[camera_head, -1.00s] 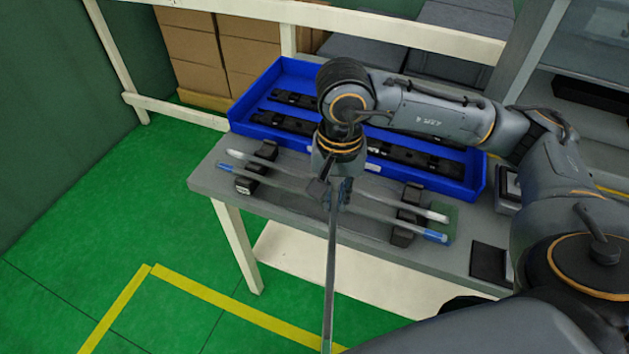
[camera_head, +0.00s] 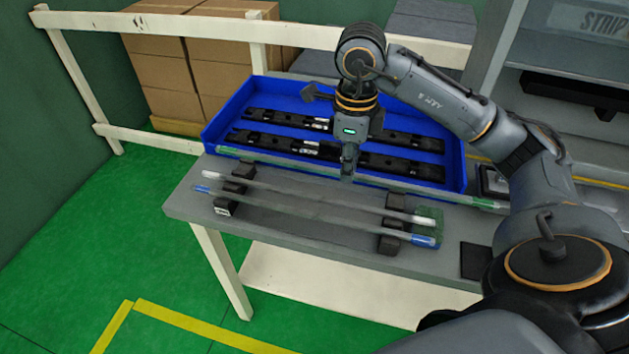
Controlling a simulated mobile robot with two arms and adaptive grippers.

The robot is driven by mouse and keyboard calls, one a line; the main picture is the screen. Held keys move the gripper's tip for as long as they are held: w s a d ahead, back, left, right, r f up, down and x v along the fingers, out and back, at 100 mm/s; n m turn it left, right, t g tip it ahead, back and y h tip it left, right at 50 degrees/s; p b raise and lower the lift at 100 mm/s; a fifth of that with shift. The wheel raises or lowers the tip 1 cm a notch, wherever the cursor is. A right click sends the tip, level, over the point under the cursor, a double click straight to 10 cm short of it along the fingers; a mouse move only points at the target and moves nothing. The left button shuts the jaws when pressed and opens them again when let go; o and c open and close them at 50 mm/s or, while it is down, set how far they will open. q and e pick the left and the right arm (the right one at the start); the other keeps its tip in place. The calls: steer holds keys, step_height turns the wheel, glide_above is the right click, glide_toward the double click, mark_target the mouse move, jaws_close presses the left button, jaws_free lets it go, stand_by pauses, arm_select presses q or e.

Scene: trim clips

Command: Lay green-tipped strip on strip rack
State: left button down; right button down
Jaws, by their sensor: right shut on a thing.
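My right gripper (camera_head: 348,170) is shut on a long thin clear strip and points down. The green-tipped strip (camera_head: 420,190) runs across the front of the blue tray, with its green tip (camera_head: 485,203) at the right end. It looks level, behind the two other strips; its height above the table is hard to tell. On the table, a white-tipped strip (camera_head: 310,196) and a blue-tipped strip (camera_head: 310,213) lie across two black supports (camera_head: 229,190) (camera_head: 393,238). My left gripper is out of view.
The blue tray (camera_head: 212,132) holds several black parts on the grey table (camera_head: 300,238). A shelf with a cut-off sign (camera_head: 598,20) reading "STRIP" stands at the right. Boxes (camera_head: 160,70) stand behind a white rail (camera_head: 150,137).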

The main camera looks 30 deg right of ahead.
steer(key=w+f+p, duration=0.5)
steer(key=w+f, duration=0.6)
steer(key=shift+f, duration=0.3)
steer(key=shift+d, duration=0.1)
steer(key=shift+f, duration=0.15)
steer(key=c, duration=1.8)
jaws_free()
steer(key=o, duration=0.4)
